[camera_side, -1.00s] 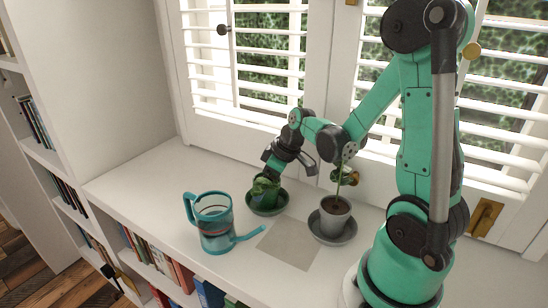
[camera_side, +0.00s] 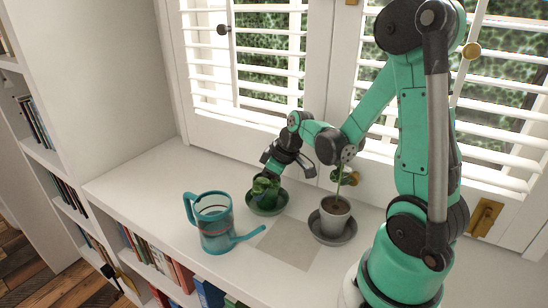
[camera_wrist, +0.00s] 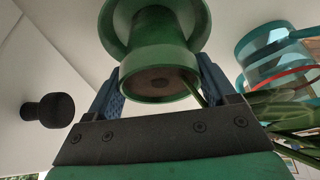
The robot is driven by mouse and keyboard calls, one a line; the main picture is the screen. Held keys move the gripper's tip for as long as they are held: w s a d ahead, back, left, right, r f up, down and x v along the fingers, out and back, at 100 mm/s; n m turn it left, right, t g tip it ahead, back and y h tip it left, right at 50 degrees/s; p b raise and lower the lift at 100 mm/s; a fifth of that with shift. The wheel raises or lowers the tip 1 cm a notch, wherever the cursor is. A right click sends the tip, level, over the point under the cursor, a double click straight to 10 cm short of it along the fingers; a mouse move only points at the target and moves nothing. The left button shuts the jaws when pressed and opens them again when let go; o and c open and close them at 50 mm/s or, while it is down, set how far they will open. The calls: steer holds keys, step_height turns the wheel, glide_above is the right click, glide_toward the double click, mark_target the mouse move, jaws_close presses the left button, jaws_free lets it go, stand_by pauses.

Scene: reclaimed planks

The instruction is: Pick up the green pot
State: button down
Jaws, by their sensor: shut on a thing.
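The green pot (camera_side: 264,190) is at the middle of the white shelf top, over a dark green saucer (camera_side: 267,209). In the wrist view the pot (camera_wrist: 160,54) sits between the two blue fingers, with brown soil in its mouth and a green stem at its right edge. My gripper (camera_side: 269,172) reaches down to it from above and is shut on it; the fingers also show in the wrist view (camera_wrist: 160,72). I cannot tell whether the pot's base touches the saucer.
A teal watering can (camera_side: 214,222) stands left of the pot, its spout toward the right. A grey pot with a thin plant (camera_side: 335,215) stands on a grey saucer to the right. A flat grey mat (camera_side: 289,244) lies between them. Shuttered windows are behind.

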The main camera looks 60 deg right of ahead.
steer(key=shift+r, duration=0.1)
step_height(320, 180, up, 23)
stand_by(0.9)
steer(key=shift+m+h, duration=0.3)
steer(key=shift+m, duration=0.4)
step_height(320, 180, down, 20)
steer(key=shift+r, duration=0.1)
steer(key=shift+f, duration=1.45)
jaws_free()
